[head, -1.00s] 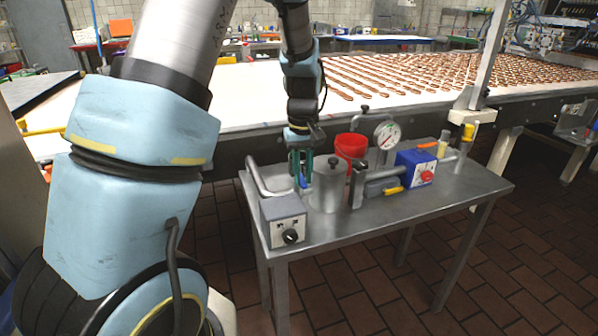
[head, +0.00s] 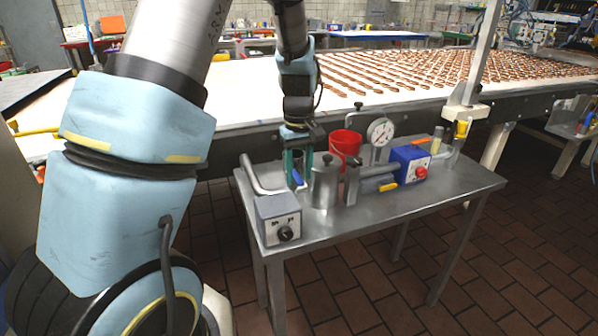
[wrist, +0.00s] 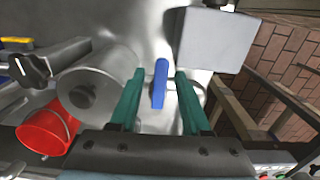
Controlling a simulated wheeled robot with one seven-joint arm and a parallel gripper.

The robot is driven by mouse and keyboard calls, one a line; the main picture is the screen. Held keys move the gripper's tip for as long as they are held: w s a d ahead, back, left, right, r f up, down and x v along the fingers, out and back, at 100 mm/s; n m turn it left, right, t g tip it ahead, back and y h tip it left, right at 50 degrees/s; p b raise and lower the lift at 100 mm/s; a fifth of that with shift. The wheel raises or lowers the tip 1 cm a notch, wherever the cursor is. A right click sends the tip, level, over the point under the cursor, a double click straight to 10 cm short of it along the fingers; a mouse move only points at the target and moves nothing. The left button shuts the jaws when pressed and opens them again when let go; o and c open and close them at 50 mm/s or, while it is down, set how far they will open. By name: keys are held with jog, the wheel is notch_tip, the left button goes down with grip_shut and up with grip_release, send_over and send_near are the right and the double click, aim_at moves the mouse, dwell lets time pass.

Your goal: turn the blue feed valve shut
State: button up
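The blue feed valve handle (wrist: 160,84) is a narrow blue lever on a metal pipe. In the wrist view it points along the fingers, between the two green fingers. My gripper (wrist: 160,72) is open, with a gap between the handle and each finger. In the head view, my gripper (head: 297,178) points down over the left part of the steel table, and the small blue handle (head: 296,176) shows between its fingers. Whether the fingertips reach down to the handle's height is hard to tell.
A grey control box (head: 278,222) stands in front and a steel cylinder (head: 325,186) right beside the gripper. A red bucket (head: 345,146), a pressure gauge (head: 381,131) and a blue box (head: 410,165) stand further right. A conveyor (head: 240,98) runs behind the table.

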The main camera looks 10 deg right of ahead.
aim_at(298, 180)
jog(key=shift+o, duration=0.2)
notch_tip(298, 180, up, 11)
jog(key=b, duration=0.2)
dwell(0.4)
jog(key=shift+a+f, duration=0.15)
jog(key=s+a+f+m, duration=0.1)
jog(key=s+a+f, duration=0.1)
jog(key=a, duration=0.5)
jog(key=s+a+f+m+t, duration=0.1)
jog(key=s+a+f, duration=0.1)
jog(key=s+a, duration=0.3)
jog(key=s+a+f, duration=0.3)
jog(key=a, duration=0.7)
jog(key=shift+s+m+t, duration=0.2)
jog(key=shift+m+t, duration=0.1)
jog(key=shift+m, duration=0.1)
